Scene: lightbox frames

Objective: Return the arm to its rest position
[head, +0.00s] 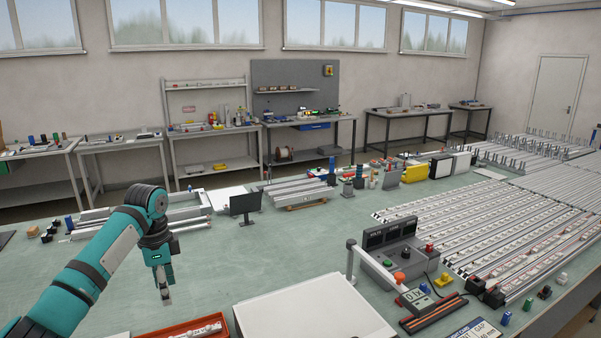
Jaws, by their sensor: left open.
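My left arm, teal and grey, comes in from the lower left in the head view. Its gripper (167,297) hangs pointing down above the green table (225,265), left of a white panel. The gripper is open and I see nothing in its fingers. Whether the fingertips touch anything below is hard to tell. My right gripper is not in view.
A white panel (312,310) lies at the front, with a red tray (185,328) beside it. A control box (392,255), a small monitor (245,204) and rows of light strips (500,235) stand around. Bare tabletop lies between arm and monitor.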

